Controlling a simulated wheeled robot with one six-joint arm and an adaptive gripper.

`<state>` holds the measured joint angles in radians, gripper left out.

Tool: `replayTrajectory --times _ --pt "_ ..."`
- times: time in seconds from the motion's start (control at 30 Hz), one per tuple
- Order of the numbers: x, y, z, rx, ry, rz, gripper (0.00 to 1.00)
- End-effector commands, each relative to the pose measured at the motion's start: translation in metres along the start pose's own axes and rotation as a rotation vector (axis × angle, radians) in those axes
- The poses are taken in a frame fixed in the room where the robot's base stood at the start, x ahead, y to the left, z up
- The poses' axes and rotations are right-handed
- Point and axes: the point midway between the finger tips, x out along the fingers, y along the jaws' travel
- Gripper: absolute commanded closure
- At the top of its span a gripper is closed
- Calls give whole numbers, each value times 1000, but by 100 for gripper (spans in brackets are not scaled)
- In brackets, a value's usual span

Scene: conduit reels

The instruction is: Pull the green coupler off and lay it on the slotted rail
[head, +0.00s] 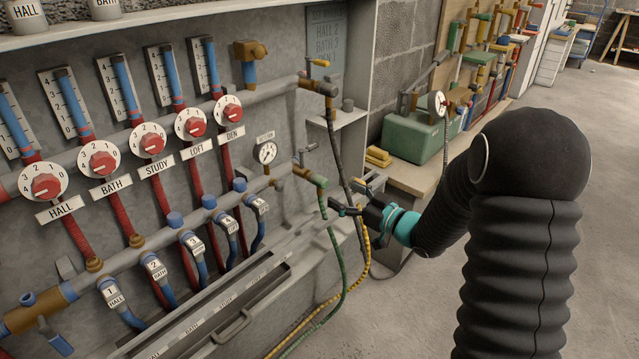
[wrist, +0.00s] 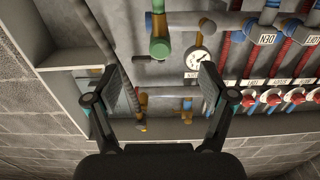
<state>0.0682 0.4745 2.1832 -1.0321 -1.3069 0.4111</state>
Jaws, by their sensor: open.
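A green coupler (head: 321,183) sits on the end of the brass valve of the lower grey pipe, with a green hose hanging below it. In the wrist view the green coupler (wrist: 160,48) is beyond the fingertips, between their lines. My gripper (head: 349,197) is open and empty, just right of the coupler and apart from it. In the wrist view my gripper's two fingers (wrist: 160,90) stand wide apart. A long grey rail (head: 205,312) with name labels runs along the panel's lower front; its slots are too small to make out clearly.
A dark hose (head: 335,150) and a yellow hose (head: 366,245) hang close to the coupler. A gauge (head: 266,152) is left of it. A green box (head: 415,136) stands on the bench behind. Open floor lies to the right.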

Motion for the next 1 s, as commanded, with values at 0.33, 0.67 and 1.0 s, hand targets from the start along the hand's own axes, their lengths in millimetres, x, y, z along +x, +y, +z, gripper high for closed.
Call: replayTrajectory --times 0.33,0.67,1.0 --pt "44 -1 -1 -1 1 -3 18" --pt "75 0 0 -1 1 0 18" --pt "82 0 0 0 1 0 18"
